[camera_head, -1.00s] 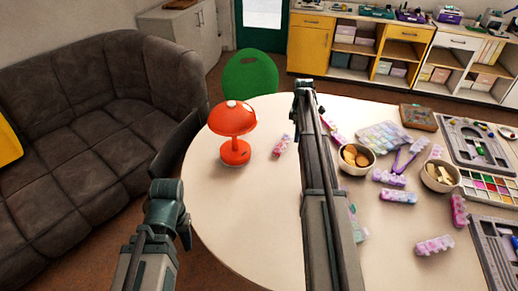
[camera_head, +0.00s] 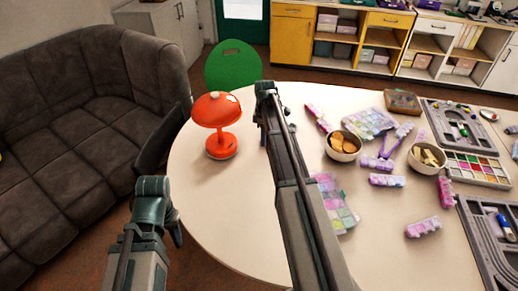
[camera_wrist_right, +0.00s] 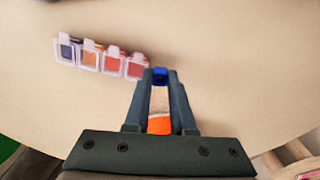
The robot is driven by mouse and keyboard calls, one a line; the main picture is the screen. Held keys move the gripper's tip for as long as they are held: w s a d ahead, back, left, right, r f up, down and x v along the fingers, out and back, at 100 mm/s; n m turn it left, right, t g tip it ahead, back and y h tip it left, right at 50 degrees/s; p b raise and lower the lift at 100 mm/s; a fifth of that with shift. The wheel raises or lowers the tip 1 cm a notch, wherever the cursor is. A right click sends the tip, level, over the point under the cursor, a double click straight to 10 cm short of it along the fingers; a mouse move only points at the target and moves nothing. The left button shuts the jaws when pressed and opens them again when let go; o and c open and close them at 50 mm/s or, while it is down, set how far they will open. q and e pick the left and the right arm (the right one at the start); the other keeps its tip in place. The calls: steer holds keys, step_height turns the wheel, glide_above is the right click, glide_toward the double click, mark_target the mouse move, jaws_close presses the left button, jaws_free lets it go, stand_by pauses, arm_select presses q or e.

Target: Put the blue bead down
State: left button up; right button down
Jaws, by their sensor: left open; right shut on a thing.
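The blue bead (camera_wrist_right: 160,75) sits between the fingertips of my right gripper (camera_wrist_right: 160,78) in the right wrist view. The gripper is shut on it, above the pale tabletop. In the head view my right gripper (camera_head: 263,130) hangs just right of the orange lamp, and the bead cannot be made out there. My left gripper (camera_head: 174,230) is open and empty at the lower left, off the table's edge.
The orange lamp (camera_head: 218,112) stands on the round table (camera_head: 215,195). A strip of small boxes (camera_wrist_right: 102,58) lies left of the bead in the wrist view. Bowls (camera_head: 343,146), a coloured bead box (camera_head: 335,205) and grey bead boards (camera_head: 487,235) fill the right side.

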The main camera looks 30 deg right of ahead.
mark_target(259, 154)
steer(key=shift+s+a, duration=0.2)
steer(key=shift+a, duration=0.4)
steer(key=shift+a, duration=0.1)
steer(key=shift+s+a+f, duration=0.1)
steer(key=shift+a, duration=0.15)
steer(key=f+b, duration=0.3)
steer(key=shift+a+f+b, duration=0.25)
steer(key=shift+a+b, duration=0.05)
steer(key=shift+b, duration=0.05)
steer(key=shift+f, duration=0.2)
steer(key=c, duration=0.8)
jaws_free()
steer(key=shift+o, duration=0.2)
steer(key=shift+r, duration=0.2)
